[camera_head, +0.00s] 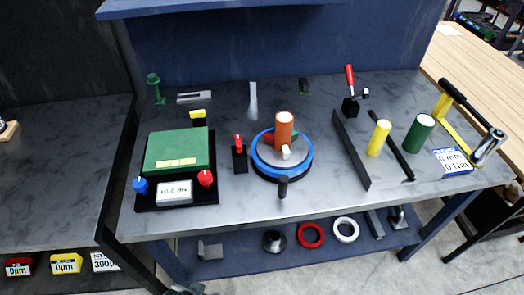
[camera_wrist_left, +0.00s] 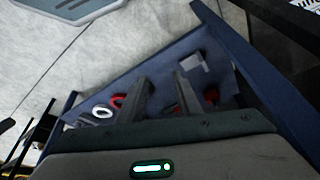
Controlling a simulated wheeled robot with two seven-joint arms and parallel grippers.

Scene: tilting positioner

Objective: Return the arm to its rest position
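My left gripper (camera_wrist_left: 160,100) shows in the left wrist view with its two dark fingers apart and nothing between them. It is over the floor and lower shelf, in front of the workbench. In the head view only a small dark piece, perhaps of my left arm, shows at the bottom edge. My right gripper is in neither view. The positioner, a round table with a blue rim (camera_head: 309,163), stands mid-bench, with an orange cylinder (camera_head: 284,128) upright on it and a black handle (camera_head: 283,188) at its front. No gripper is near it.
A green control box (camera_head: 176,150) with knobs stands left on the workbench (camera_head: 240,207). Yellow (camera_head: 379,138) and green (camera_head: 419,133) cylinders stand right, by dark bars. The lower shelf (camera_head: 245,268) holds a grey bracket (camera_wrist_left: 195,65), a red ring (camera_head: 311,235) and a white ring (camera_head: 346,229).

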